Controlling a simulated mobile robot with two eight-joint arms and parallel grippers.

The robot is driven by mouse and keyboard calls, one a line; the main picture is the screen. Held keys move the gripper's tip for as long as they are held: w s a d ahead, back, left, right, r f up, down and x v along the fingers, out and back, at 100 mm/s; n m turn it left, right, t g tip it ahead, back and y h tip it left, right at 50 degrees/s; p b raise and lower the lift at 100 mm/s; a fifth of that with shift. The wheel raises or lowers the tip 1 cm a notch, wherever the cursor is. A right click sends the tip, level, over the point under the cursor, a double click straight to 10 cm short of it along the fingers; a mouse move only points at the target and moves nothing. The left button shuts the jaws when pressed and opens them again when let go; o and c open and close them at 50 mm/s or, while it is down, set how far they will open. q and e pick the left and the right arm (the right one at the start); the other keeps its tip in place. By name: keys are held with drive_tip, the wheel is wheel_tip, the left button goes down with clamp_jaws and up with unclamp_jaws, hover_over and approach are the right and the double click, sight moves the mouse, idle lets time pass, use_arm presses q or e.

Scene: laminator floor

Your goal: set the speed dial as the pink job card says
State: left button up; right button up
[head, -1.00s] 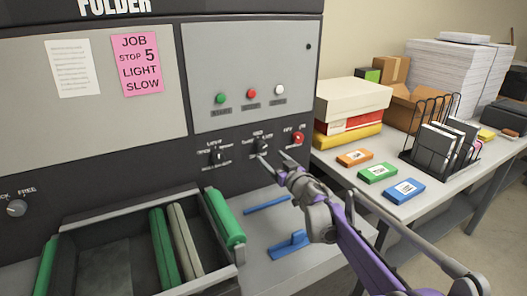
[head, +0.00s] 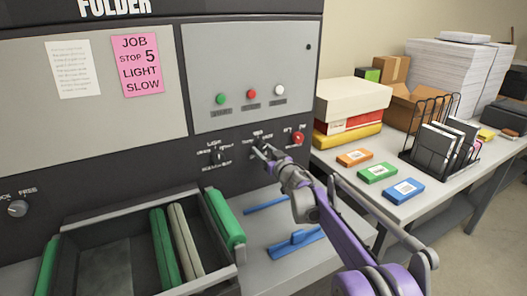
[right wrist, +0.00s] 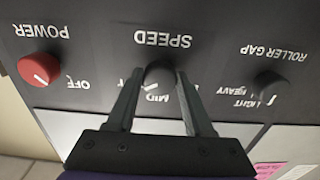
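The pink job card (head: 137,65) on the folder's panel reads JOB, STOP 5, LIGHT, SLOW. The dark speed dial (right wrist: 160,74) sits under the SPEED label in the right wrist view, which shows it upside down. MID is readable beside the dial; my fingers partly cover the other marks, and I cannot tell its setting. My right gripper (right wrist: 161,80) is open, with one finger on each side of the dial, close to it. In the head view my right gripper (head: 266,151) is at the speed dial and partly hides it. My left gripper is not in view.
The red power knob (right wrist: 39,69) and the roller gap dial (right wrist: 271,86) flank the speed dial. Below the panel are a tray with green rollers (head: 225,218) and a blue piece (head: 295,242). A side table (head: 340,165) holds boxes and paper at right.

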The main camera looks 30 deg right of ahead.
clamp_jaws()
drive_tip(key=shift+n, duration=0.3)
drive_tip(key=n, duration=0.4)
drive_tip(key=shift+n, duration=0.3)
drive_tip(key=n+p, duration=0.1)
drive_tip(key=n, duration=0.4)
drive_tip(key=shift+n, duration=0.3)
drive_tip(key=n+p, duration=0.1)
drive_tip(key=n, duration=0.5)
drive_tip(key=shift+d+r, duration=0.1)
drive_tip(key=n+p, duration=0.1)
drive_tip(key=n, duration=0.2)
drive_tip(key=shift+n, duration=0.4)
drive_tip(key=shift+n+p, duration=0.55)
drive_tip(key=shift+n, duration=1.05)
